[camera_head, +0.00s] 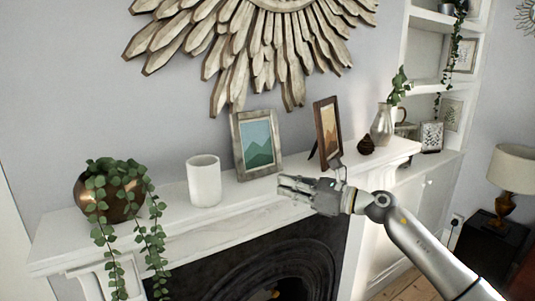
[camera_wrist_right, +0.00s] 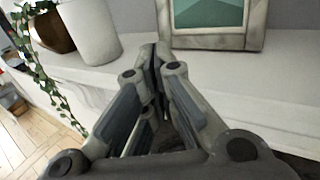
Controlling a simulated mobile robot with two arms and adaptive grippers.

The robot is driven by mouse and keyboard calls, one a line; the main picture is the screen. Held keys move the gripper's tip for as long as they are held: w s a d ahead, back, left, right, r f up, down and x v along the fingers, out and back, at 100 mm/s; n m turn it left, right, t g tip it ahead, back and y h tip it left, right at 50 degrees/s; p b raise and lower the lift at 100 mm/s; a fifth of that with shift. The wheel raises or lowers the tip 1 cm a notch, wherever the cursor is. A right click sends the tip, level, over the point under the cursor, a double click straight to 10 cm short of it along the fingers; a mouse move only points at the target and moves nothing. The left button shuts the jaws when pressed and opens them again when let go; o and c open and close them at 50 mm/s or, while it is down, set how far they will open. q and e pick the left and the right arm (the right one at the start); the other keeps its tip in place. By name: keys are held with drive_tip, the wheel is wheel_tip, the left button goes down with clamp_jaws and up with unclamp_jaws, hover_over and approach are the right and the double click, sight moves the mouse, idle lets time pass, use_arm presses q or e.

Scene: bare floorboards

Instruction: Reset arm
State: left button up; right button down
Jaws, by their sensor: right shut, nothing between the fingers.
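My right gripper (camera_head: 281,186) reaches in from the right in the head view and is in front of the white mantel shelf (camera_head: 236,192). Its fingers are shut with nothing between them. In the right wrist view the closed fingertips (camera_wrist_right: 154,55) point toward the shelf's front edge, below a framed picture (camera_wrist_right: 212,22). I cannot tell whether they touch the shelf. My left gripper is not in view.
On the mantel stand a trailing plant in a bronze pot (camera_head: 120,198), a white cylinder vase (camera_head: 204,182), a mountain picture frame (camera_head: 257,145), a brown frame (camera_head: 328,130) and a silver vase (camera_head: 382,126). A dark fireplace (camera_head: 270,268) is below.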

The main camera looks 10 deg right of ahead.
drive_tip(key=v, duration=0.2)
drive_tip(key=shift+s+d+b, duration=0.25)
drive_tip(key=shift+d+b, duration=0.05)
drive_tip(key=shift+b, duration=0.05)
